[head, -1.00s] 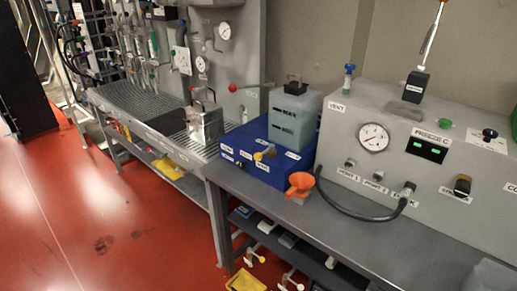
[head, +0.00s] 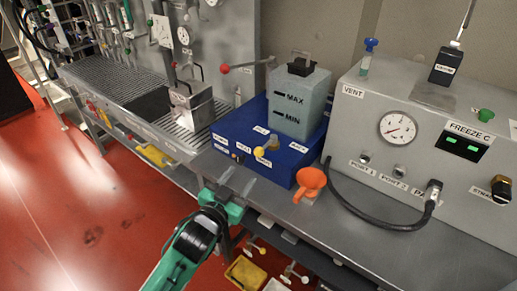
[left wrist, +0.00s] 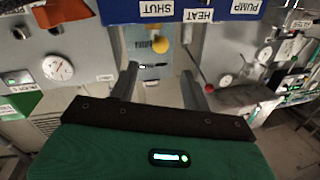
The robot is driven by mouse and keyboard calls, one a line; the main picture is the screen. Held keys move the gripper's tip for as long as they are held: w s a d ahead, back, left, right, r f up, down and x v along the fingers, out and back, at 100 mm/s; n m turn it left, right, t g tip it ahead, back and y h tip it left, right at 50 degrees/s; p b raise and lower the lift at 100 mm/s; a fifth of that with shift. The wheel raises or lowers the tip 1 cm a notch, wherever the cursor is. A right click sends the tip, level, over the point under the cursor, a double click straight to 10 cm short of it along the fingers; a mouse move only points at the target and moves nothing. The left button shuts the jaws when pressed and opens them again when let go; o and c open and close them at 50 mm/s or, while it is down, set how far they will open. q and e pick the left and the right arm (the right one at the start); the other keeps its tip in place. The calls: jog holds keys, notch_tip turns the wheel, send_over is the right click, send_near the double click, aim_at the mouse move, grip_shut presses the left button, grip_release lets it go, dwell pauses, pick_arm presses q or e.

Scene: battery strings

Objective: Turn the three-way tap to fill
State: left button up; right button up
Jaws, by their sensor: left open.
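My left gripper (head: 238,178) is open and empty at the bench's front edge, in front of and apart from the tap. Its fingers (left wrist: 160,72) straddle the knob's line of sight in the wrist view. My right gripper is not in view.
A tank (head: 297,103) marked MAX and MIN stands on the blue unit. A metal box (head: 190,104) stands to the left. The grey freeze unit (head: 400,95) fills the right.

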aim_at(257, 155)
pick_arm(q)
jog(key=p+x, duration=0.2)
jog(key=x, duration=0.8)
jog(key=shift+w+d, duration=0.15)
jog(key=shift+w, duration=0.2)
jog(key=shift+w+d, duration=0.25)
jog(key=shift+w, duration=0.35)
jog(key=shift+w+f, duration=0.1)
jog(key=c, duration=1)
grip_shut()
